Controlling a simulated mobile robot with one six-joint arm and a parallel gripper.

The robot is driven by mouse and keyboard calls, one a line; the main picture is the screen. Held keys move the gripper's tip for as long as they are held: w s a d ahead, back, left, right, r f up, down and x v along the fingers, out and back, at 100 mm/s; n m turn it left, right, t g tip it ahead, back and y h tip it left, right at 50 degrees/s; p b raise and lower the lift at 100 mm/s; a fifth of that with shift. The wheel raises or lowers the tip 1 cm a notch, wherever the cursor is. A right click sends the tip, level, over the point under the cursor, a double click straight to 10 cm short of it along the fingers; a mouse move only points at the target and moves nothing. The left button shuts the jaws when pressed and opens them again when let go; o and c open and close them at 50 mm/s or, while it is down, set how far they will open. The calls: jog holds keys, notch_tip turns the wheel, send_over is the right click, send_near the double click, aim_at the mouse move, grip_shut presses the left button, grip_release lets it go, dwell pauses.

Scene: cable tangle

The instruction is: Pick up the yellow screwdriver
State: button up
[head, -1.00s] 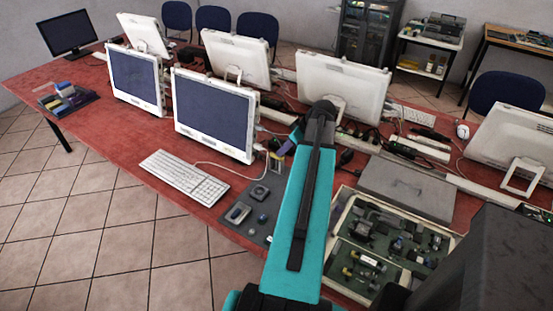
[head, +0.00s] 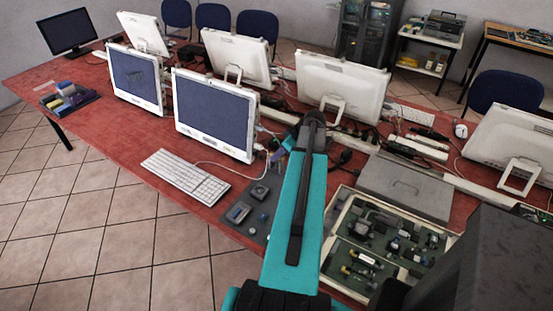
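I cannot make out a yellow screwdriver for certain. Small yellow parts (head: 368,260) lie in the open case with a green inside at the lower right, too small to name. My teal and black arm reaches up the middle of the head view and over the table. A bit of teal beside the arm's far end seems to be more of my arm. My gripper does not show; it seems hidden behind the arm, along with a strip of the table.
The red table (head: 120,150) carries several white monitors (head: 213,115), a white keyboard (head: 186,178) and cables. A dark grey panel (head: 262,208) lies left of my arm. The open case (head: 330,240) and a grey flat box (head: 408,188) lie right. Colored blocks (head: 70,97) sit far left.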

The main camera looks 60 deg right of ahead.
grip_shut()
jog(key=shift+r, duration=0.15)
notch_tip(320, 180, up, 10)
jog(key=b, duration=0.3)
dwell(0.9)
dwell(0.4)
